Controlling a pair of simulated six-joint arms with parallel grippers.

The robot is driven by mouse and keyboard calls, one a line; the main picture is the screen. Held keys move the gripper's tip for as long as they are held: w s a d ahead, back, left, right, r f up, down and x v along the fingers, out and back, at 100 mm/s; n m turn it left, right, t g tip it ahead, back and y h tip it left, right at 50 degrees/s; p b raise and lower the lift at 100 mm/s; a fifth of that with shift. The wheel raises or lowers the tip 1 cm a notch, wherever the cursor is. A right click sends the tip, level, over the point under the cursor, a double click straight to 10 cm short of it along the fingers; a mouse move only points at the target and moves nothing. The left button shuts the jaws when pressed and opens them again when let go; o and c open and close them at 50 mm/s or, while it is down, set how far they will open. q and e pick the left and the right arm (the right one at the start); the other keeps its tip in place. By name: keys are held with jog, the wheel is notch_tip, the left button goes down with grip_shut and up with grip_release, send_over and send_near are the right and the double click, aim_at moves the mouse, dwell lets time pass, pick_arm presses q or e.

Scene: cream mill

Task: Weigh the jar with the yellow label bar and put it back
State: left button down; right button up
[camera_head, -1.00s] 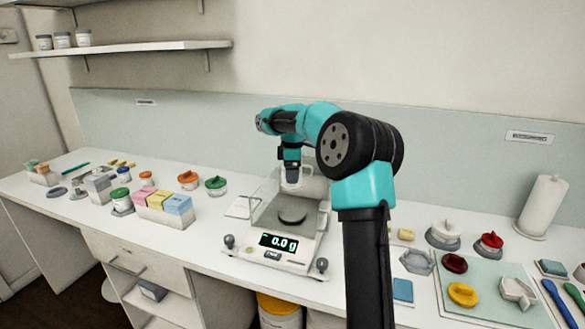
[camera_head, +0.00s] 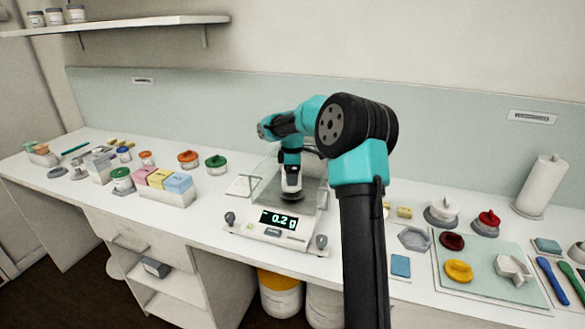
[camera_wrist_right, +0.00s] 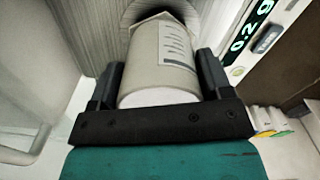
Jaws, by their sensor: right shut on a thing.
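My right gripper (camera_head: 291,186) is lowered over the pan (camera_head: 297,199) of the scale (camera_head: 276,230), inside its clear-walled enclosure. In the right wrist view, my right gripper (camera_wrist_right: 158,85) is shut on a pale jar (camera_wrist_right: 150,70) between its two fingers. A label with grey print faces up-right on the jar; I see no yellow bar on the part that shows. The jar's far end is at or close to the pan; I cannot tell whether it touches. The display (camera_head: 278,219) reads 0.2 g, apparently with a minus sign. My left gripper is out of view.
Left of the scale stand coloured boxes (camera_head: 160,187) and jars with green (camera_head: 216,163) and orange (camera_head: 188,158) lids. To the right are a pale green mat (camera_head: 480,285) with several items, and a paper roll (camera_head: 541,186). A shelf (camera_head: 130,24) hangs at upper left.

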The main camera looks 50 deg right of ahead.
jog(key=shift+f, duration=0.6)
jog(key=shift+f, duration=0.25)
dwell(0.4)
jog(key=o, duration=1)
jog(key=shift+r, duration=0.1)
notch_tip(320, 180, up, 17)
jog(key=shift+r, duration=0.15)
jog(key=shift+w, duration=0.1)
